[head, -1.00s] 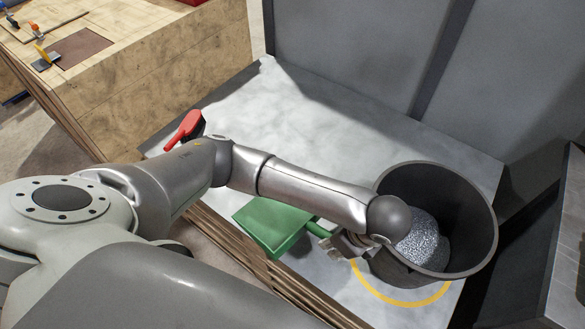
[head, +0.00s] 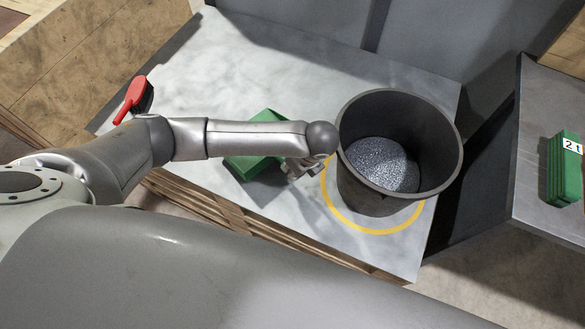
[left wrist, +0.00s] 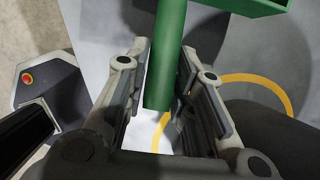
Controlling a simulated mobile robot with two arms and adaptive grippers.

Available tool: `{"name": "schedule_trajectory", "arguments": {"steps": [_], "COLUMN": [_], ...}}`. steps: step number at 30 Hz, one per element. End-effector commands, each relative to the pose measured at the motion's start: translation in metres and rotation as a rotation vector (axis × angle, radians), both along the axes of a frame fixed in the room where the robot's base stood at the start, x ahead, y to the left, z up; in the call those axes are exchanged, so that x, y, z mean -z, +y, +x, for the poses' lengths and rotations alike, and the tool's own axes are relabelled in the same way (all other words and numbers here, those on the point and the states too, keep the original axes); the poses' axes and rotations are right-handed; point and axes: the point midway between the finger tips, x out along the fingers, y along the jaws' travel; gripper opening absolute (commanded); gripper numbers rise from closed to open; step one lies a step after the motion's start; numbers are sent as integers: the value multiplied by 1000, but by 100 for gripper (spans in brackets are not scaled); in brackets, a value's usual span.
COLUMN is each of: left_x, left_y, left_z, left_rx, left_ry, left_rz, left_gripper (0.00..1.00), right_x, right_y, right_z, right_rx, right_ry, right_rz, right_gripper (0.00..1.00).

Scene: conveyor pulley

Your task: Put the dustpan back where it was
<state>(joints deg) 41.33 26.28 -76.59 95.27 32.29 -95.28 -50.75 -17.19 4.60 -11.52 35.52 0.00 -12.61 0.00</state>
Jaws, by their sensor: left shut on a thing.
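The green dustpan (head: 248,167) is partly hidden under my left arm in the head view. Its pan is over the pale tabletop, left of the bucket. My left gripper (head: 303,170) is shut on the dustpan's handle, close to the bucket's left side. In the left wrist view, the green handle (left wrist: 168,60) runs between the two fingers of the gripper (left wrist: 165,95), and part of the pan shows at the top edge. I cannot tell whether the pan touches the tabletop. My right gripper is not in view.
A dark bucket (head: 357,188) holding grey pellets stands within a yellow ring (head: 375,231) on the table (head: 300,75). A red-handled brush (head: 131,98) lies at the table's left. A green case (head: 563,175) sits on a metal surface at right. The tabletop's back is clear.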

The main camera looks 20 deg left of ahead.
Motion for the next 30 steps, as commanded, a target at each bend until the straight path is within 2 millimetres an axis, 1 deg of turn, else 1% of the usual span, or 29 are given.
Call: {"name": "schedule_trajectory", "arguments": {"steps": [1, 5, 8, 10, 13, 16, 23, 24, 28, 30], "left_x": [5, 11, 22, 34, 45, 48, 49, 49, 49, 49], "left_y": [3, 6, 12, 11, 11, 11, 11, 10, 10, 10], "left_z": [3, 7, 13, 11, 12, 12, 12, 11, 11, 11], "left_rx": [-1, -2, -2, -1, 0, 0, 0, 0, 0, 0], "left_ry": [-1, -1, -1, 2, 0, -2, -1, 0, 0, 0], "left_rz": [1, 1, 2, 2, 2, 1, 0, 0, 0, 0], "left_gripper": [0, 0, 0, 0, 0, 0, 0, 27, 44, 45], "right_x": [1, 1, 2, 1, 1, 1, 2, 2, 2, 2], "right_y": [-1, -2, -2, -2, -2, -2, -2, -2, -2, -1], "right_z": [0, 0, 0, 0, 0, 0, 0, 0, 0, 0], "right_rx": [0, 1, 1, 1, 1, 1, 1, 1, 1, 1], "right_ry": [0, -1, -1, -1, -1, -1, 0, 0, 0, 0], "right_rz": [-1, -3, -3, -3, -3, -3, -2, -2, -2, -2], "right_gripper": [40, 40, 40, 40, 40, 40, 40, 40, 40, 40]}}
